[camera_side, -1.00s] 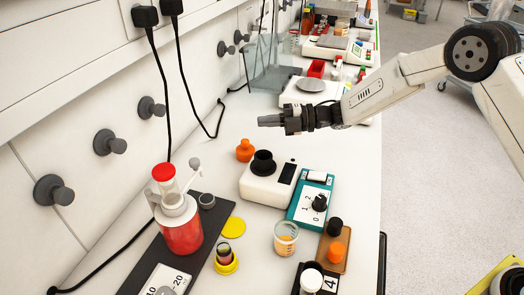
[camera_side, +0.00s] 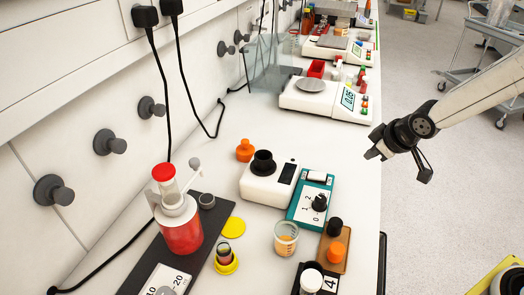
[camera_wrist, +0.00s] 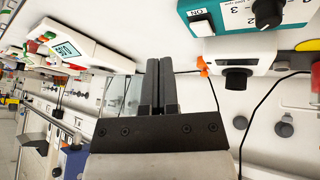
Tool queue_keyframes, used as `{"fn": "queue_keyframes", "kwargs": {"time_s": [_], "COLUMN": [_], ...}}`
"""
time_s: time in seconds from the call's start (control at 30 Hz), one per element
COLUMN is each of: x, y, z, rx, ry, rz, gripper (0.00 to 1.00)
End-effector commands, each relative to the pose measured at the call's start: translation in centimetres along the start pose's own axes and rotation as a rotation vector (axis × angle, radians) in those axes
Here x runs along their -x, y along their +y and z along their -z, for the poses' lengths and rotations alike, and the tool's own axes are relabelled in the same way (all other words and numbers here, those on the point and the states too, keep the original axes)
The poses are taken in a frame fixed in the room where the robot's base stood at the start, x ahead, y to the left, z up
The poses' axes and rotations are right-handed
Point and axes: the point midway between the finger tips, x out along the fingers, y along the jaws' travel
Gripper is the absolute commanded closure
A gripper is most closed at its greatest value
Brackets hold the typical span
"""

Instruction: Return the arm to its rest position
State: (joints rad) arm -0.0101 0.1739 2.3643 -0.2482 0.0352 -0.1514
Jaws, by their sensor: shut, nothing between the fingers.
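My gripper (camera_side: 374,146) is at the right edge of the bench in the side view, over the edge and apart from everything on it. In the wrist view its two dark fingers (camera_wrist: 158,84) lie side by side, shut, with nothing between them. My forearm reaches in from the right edge of the side view.
The white bench (camera_side: 345,150) is bare nearest the gripper. A white balance (camera_side: 325,97) stands behind it. A teal device (camera_side: 310,200), a white device with a black knob (camera_side: 268,184) and a red bottle (camera_side: 182,232) stand to the left.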

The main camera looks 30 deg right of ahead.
Motion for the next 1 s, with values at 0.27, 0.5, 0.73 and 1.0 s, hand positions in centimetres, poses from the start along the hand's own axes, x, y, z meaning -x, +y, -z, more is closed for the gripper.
{"fn": "queue_keyframes", "kwargs": {"time_s": [0.27,0.5,0.73,1.0], "x": [3.8,4.7,4.7,4.7], "y": [-3.1,-4.0,-4.0,-4.0], "z": [-8.2,-10.0,-9.9,-9.9], "rx": [-0.334,-0.409,-0.406,-0.404], "ry": [-0.270,-0.336,-0.334,-0.333], "rz": [0.056,0.073,0.072,0.072], "gripper": [1.00,1.00,1.00,1.00]}}
